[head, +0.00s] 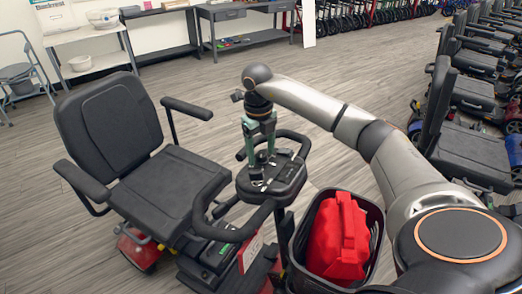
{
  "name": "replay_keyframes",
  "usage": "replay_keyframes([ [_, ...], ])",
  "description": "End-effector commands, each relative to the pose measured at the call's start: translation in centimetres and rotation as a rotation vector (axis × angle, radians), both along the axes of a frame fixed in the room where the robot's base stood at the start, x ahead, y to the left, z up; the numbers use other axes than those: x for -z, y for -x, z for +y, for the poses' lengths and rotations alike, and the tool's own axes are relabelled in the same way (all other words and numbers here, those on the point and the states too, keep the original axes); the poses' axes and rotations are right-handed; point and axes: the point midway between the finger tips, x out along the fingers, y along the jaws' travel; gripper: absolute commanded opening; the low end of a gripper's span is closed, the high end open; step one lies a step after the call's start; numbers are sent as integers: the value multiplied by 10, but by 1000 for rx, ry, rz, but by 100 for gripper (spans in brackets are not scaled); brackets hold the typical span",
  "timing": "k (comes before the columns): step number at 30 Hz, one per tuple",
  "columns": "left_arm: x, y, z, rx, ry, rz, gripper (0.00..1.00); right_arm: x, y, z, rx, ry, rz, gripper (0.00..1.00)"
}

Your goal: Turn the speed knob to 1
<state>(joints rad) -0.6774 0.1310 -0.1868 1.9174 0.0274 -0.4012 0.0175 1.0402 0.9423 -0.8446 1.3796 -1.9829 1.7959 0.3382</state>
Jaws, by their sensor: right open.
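The scooter's dark control console (284,178) stands at the middle of the head view, with black loop handlebars around it. My right gripper (262,156) points down at the upper left part of the console, its greenish fingers apart. The fingertips are at or just above the console top. The speed knob cannot be made out; the fingers cover that part of the console. The knob's setting and its number marks are not readable. My left gripper is not in view.
The scooter's black seat (108,125) with armrests is left of the console. A black basket (298,240) with a red bag (338,240) sits in front of the console, near my right arm. More scooters (470,130) line the right side. Grey floor behind is clear.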

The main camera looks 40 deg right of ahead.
Motion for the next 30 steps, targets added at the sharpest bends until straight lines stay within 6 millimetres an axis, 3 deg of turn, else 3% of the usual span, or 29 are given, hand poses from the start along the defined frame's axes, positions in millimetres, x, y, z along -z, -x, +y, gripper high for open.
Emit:
replay_keyframes([
  [5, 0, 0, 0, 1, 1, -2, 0, 0, 0, 0, 0, 0, 0, 70],
  [24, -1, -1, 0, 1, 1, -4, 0, 0, 0, 0, 0, 0, 0, 0],
  [30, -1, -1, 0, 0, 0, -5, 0, 0, 0, 0, 0, 0, 0, 0],
])
